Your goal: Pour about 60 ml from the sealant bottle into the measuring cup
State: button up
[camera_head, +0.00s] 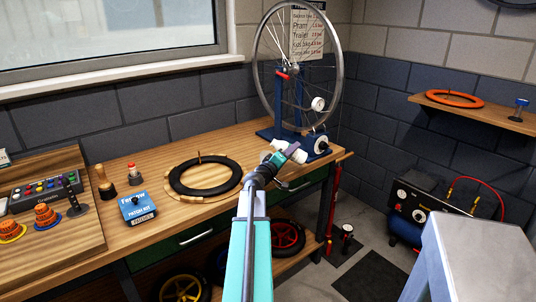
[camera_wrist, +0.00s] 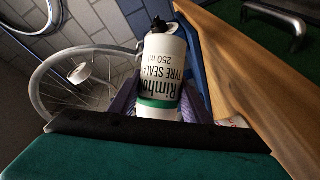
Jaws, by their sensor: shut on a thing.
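The sealant bottle (camera_wrist: 163,72) is white with a black cap, dark lettering and a green band. In the wrist view it stands between the purple fingers of my gripper (camera_wrist: 160,104), which is shut on it. Its cap points to the top of that picture. In the head view my gripper (camera_head: 290,152) is over the right end of the bench, by the wheel stand. A white shape beside the fingers there may be the bottle; its tilt is hard to tell. I cannot make out the measuring cup in either view.
The wooden bench (camera_head: 130,240) runs along the wall. A bicycle wheel (camera_head: 338,75) stands in a blue stand (camera_head: 285,92) just behind my gripper. A black tyre ring (camera_head: 206,190) on a wooden disc and a blue patch kit box (camera_head: 138,208) lie to the left.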

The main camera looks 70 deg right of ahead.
jog(key=shift+w+m+y, duration=0.2)
jog(key=shift+m+y, duration=0.2)
jog(key=shift+m, duration=0.3)
jog(key=shift+w+a+r+m+y+p, duration=0.1)
jog(key=shift+r+m+y+p, duration=0.05)
jog(key=shift+r+m+p, duration=0.3)
jog(key=shift+w+r+m+y+p, duration=0.1)
jog(key=shift+r+m+y+p, duration=0.1)
jog(key=shift+r, duration=0.35)
jog(key=shift+w+r+m+t+y, duration=0.15)
jog(key=shift+m+t+y, duration=0.2)
jog(key=shift+m, duration=0.3)
jog(key=shift+s+f+m+t+y+b, duration=0.25)
jog(key=shift+s+f+m+t, duration=0.1)
jog(key=shift+f+m, duration=0.35)
jog(key=shift+s+f+m+t+y+b, duration=0.2)
jog(key=shift+s+f+m+t+y, duration=0.1)
jog(key=shift+f+m, duration=0.35)
jog(key=shift+s+m+t+y+p, duration=0.15)
jog(key=shift+m+t+y+p, duration=0.1)
jog(key=shift+m+t+p, duration=0.35)
jog(key=shift+s+f+m+p, duration=0.15)
jog(key=shift+m+p, duration=0.4)
jog(key=shift+p, duration=0.05)
jog(key=shift+f+y, duration=0.1)
jog(key=shift+y, duration=0.2)
